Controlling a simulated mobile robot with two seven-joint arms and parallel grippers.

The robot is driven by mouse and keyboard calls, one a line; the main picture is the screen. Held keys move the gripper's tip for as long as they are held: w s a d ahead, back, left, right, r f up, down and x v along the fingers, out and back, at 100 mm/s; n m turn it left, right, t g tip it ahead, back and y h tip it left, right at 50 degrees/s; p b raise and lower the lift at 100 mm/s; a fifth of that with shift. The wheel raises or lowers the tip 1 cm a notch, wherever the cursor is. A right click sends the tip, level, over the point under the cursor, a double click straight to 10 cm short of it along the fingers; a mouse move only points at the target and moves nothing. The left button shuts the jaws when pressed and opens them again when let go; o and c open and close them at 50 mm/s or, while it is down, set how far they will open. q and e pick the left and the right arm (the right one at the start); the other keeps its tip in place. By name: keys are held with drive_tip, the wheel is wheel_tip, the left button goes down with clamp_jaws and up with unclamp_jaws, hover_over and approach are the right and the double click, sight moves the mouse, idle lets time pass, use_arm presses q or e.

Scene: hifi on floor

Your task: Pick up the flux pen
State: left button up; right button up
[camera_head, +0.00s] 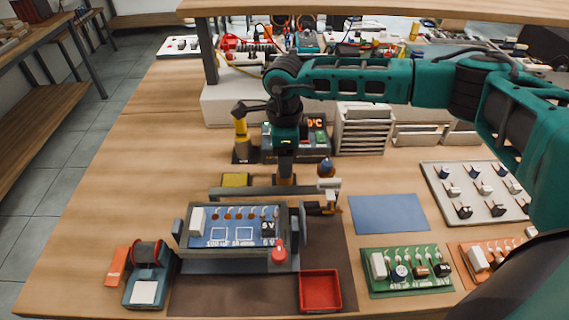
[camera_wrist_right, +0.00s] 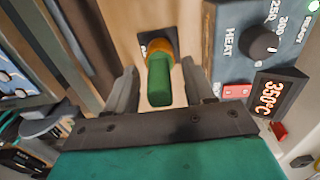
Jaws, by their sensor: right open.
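The flux pen (camera_wrist_right: 159,82) has a green body and an orange collar, and stands upright in a small black base in the right wrist view. My right gripper (camera_wrist_right: 157,88) is open, with one finger on each side of the pen. No contact with the pen shows. In the head view my right gripper (camera_head: 285,168) points down between the heat station and the blue board's fixture. There the pen is mostly hidden by the gripper; only a small orange-brown part (camera_head: 286,181) shows below it. My left gripper is not in view.
A yellow sponge (camera_head: 235,180) and a yellow-handled iron (camera_head: 240,127) are to the left. The blue board's fixture (camera_head: 235,267) is in front.

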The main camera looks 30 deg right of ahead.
drive_tip(key=shift+c, duration=0.5)
clamp_jaws()
drive_tip(key=shift+r, duration=0.1)
wheel_tip(320, 180, up, 20)
idle(0.5)
drive_tip(key=shift+a+f, duration=0.1)
drive_tip(key=shift+f, duration=0.1)
